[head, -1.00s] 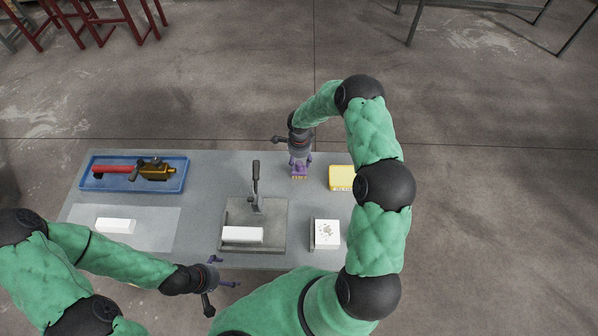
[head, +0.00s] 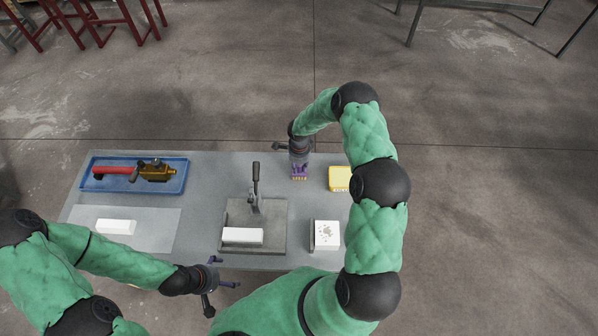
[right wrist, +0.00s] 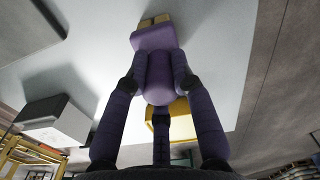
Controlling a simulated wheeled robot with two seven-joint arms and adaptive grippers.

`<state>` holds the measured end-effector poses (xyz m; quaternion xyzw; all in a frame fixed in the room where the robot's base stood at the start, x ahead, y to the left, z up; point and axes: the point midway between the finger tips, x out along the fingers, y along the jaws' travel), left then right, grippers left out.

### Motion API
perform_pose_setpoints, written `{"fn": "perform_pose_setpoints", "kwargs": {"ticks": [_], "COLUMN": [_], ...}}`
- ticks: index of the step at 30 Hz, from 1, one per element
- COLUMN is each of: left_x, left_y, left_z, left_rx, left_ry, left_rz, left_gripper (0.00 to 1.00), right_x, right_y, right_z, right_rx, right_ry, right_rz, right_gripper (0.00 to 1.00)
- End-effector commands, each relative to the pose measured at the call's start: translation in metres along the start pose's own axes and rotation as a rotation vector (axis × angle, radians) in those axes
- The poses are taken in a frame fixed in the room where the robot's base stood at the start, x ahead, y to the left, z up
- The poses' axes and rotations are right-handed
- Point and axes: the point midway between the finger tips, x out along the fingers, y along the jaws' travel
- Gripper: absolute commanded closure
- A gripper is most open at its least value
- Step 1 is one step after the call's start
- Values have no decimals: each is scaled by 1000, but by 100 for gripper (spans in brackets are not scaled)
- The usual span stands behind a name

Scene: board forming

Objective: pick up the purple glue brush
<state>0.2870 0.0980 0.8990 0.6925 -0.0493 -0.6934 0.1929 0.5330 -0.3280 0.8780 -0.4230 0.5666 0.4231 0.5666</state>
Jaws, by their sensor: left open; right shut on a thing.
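The purple glue brush (right wrist: 155,65) is between the fingers of my right gripper (right wrist: 155,82) in the right wrist view. Its light bristle end (right wrist: 155,19) points away from the wrist. In the head view my right gripper (head: 299,170) is at the far side of the table, shut on the brush, which the gripper mostly hides. I cannot tell whether the brush touches the table. My left gripper (head: 226,272) is open and empty at the table's front edge.
A yellow container (head: 340,178) stands right of my right gripper. A lever press (head: 280,220) with a white block (head: 242,235), a white box (head: 326,233), another white block (head: 115,226) and a blue tray (head: 135,189) of tools are on the grey table (head: 210,180).

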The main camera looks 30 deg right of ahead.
Motion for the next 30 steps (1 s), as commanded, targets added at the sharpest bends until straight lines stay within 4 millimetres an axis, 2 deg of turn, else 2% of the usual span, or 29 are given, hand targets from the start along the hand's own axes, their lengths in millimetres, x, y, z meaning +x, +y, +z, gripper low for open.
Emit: {"fn": "perform_pose_setpoints", "kwargs": {"ticks": [8,15,26,30], "left_x": [1,7,12,17], "left_y": [0,-3,-4,-6], "left_z": [0,0,0,-1], "left_rx": [0,0,0,0], "left_ry": [0,0,0,0], "left_rz": [0,0,0,0], "left_gripper": [4,4,4,4], "right_x": [-6,-35,-93,-103], "right_y": [-1,0,47,73], "right_z": [0,0,20,31], "right_rx": [0,0,-2,-3], "right_ry": [0,0,0,0], "right_rz": [-1,-3,-3,-2], "right_gripper": [100,100,100,100]}}
